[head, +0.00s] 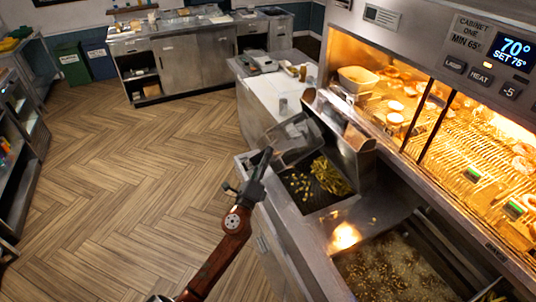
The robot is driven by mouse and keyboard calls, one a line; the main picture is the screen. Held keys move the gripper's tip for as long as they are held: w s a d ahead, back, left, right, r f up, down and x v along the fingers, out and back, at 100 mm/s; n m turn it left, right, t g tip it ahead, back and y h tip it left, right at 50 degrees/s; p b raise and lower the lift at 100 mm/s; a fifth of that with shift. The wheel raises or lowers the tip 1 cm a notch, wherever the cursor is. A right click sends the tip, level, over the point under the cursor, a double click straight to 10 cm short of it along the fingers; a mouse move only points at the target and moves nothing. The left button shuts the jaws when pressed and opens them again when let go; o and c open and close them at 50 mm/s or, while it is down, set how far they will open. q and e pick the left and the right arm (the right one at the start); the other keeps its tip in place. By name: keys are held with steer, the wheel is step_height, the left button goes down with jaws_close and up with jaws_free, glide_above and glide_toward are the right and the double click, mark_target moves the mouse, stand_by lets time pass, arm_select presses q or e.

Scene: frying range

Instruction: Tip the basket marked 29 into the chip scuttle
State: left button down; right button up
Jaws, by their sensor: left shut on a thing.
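My left gripper (265,160) is shut on the handle of a wire basket (292,138). The basket is tilted above the far left part of the chip scuttle, a steel well (318,209) set in the counter. A heap of yellow-green chips (328,177) and several loose pieces lie in the scuttle. I cannot read a number on the basket, and the inside of the basket is hard to make out. My right gripper is not in view.
A fryer vat (395,270) with bubbling oil is at the lower right. A lit heated cabinet (430,110) with food on racks stands along the right. A steel upright box (345,150) is beside the scuttle. The wooden floor (140,190) at left is clear.

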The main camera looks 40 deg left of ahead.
arm_select(q)
steer(key=w+a+r+n+g+p, duration=0.1)
steer(key=a+r+n+g+p, duration=0.2)
steer(key=p, duration=1.4)
steer(key=shift+w+a+n+g+y+p, duration=0.4)
steer(key=shift+a+n+g, duration=0.1)
steer(key=shift+a+n, duration=1.95)
steer(key=shift+f, duration=0.15)
